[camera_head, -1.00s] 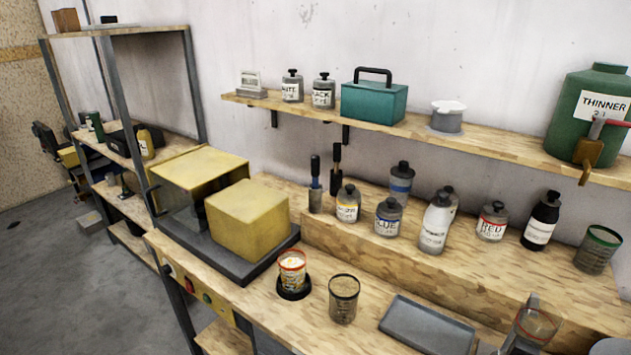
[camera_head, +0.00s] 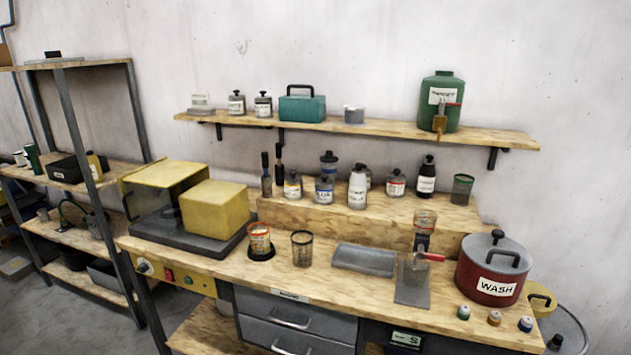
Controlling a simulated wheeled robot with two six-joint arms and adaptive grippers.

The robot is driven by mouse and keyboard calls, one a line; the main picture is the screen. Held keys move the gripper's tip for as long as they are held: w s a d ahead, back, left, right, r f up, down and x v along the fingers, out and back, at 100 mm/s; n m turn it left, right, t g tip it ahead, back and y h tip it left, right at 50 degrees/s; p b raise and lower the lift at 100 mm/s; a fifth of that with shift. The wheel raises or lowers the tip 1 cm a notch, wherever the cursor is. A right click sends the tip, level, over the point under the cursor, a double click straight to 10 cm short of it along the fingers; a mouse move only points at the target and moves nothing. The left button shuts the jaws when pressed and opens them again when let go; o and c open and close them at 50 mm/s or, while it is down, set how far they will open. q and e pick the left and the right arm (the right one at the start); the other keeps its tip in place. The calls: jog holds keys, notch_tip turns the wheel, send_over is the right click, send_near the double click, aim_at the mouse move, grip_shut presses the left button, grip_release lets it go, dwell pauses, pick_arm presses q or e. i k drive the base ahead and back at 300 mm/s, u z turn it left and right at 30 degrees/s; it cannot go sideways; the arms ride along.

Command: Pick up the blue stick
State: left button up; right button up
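I cannot make out a clear blue stick in the head view. Two upright black-handled tools, a front one (camera_head: 266,175) and a rear one (camera_head: 279,168), stand at the left end of the raised step on the workbench; their colour below the handles is hard to tell. A grey bottle with a blue-lettered label (camera_head: 324,190) and a bottle with a blue band (camera_head: 329,165) stand to their right. A small pot with a blue part (camera_head: 525,324) sits at the bench's right front. Neither of my grippers is in view.
The workbench (camera_head: 215,262) carries a yellow box machine (camera_head: 160,190), two cups, a grey tray (camera_head: 364,260) and a red WASH pot (camera_head: 492,275). A wall shelf (camera_head: 370,129) hangs above. A metal rack (camera_head: 62,215) stands at left. Bare floor shows at lower left.

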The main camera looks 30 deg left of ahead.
aim_at(264, 155)
jog(key=u, duration=1)
jog(key=i, duration=0.85)
jog(key=u, duration=0.1)
